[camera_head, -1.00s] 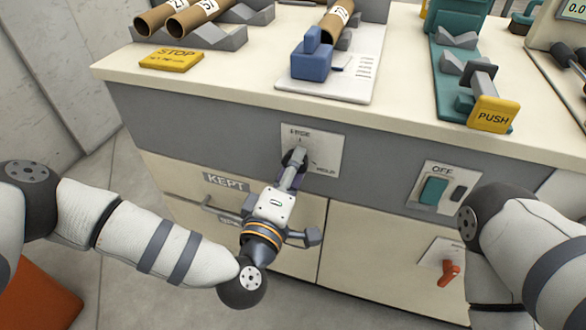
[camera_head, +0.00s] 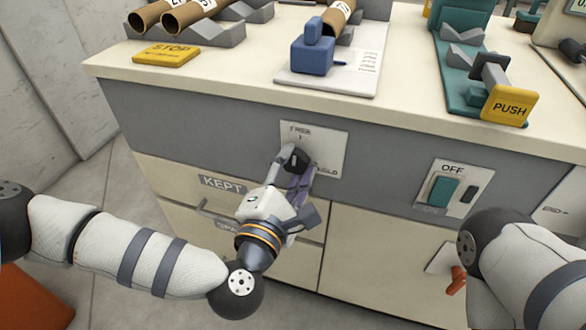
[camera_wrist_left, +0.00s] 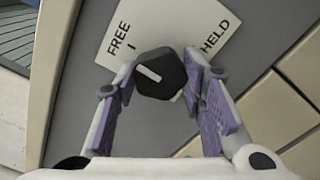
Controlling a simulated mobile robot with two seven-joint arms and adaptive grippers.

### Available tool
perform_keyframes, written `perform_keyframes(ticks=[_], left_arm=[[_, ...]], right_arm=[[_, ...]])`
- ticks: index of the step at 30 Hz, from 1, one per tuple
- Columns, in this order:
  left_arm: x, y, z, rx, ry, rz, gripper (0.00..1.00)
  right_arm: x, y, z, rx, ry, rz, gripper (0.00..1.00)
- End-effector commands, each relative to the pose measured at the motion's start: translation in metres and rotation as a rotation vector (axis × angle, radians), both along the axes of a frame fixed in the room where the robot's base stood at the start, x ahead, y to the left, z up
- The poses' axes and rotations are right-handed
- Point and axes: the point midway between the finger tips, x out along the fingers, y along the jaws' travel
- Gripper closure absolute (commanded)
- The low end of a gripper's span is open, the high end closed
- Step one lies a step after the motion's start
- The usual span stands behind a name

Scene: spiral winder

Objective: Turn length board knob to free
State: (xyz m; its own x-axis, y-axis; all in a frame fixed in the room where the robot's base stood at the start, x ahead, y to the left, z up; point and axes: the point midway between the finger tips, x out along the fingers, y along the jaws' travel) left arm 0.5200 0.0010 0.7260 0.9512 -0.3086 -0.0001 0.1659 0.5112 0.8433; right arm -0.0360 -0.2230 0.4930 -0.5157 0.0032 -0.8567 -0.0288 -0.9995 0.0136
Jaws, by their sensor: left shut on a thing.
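The black length board knob (camera_head: 296,160) sits on a white plate (camera_head: 328,140) marked FREE and HELD on the grey front panel. In the left wrist view the knob (camera_wrist_left: 160,73) has a white line on its face, on the side towards the FREE tick. My left gripper (camera_head: 299,165) is shut on the knob, with purple-padded fingers on either side, as the left wrist view also shows (camera_wrist_left: 155,92). My right arm shows at the lower right, but its gripper is out of view.
Drawers, one labelled KEPT (camera_head: 222,184), lie below the knob. An OFF switch plate (camera_head: 455,187) is to the right, with a red lever (camera_head: 457,280) lower down. A blue block (camera_head: 312,58), a yellow STOP block (camera_head: 166,54) and a PUSH block (camera_head: 509,105) stand on the worktop (camera_head: 240,82).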

Motion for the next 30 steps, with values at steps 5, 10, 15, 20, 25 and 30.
perform_keyframes(ticks=[5, 10, 15, 20, 25, 30], left_arm=[[-0.0007, -0.0008, -0.0006, -0.049, 0.017, -0.003, 0.91], [-0.0007, -0.0009, 0.0001, -0.070, 0.023, -0.004, 0.91], [-0.0007, -0.0009, 0.0005, -0.076, 0.025, -0.004, 0.91], [-0.0006, -0.0009, 0.0006, -0.076, 0.025, -0.004, 0.91], [-0.0006, -0.0008, 0.0005, -0.075, 0.024, -0.002, 0.43], [-0.0003, -0.0004, 0.0004, -0.074, 0.024, -0.001, 0.43]], right_arm=[[-0.0013, 0.0000, -0.0026, 0.000, 0.004, 0.000, 0.00], [-0.0016, 0.0000, -0.0032, 0.000, 0.005, 0.000, 0.00], [-0.0017, 0.0000, -0.0033, 0.000, 0.005, 0.000, 0.00], [-0.0016, 0.0000, -0.0032, 0.000, 0.005, 0.000, 0.00], [-0.0016, 0.0000, -0.0032, 0.000, 0.005, 0.000, 0.00], [-0.0016, 0.0000, -0.0032, 0.000, 0.005, 0.000, 0.00]])
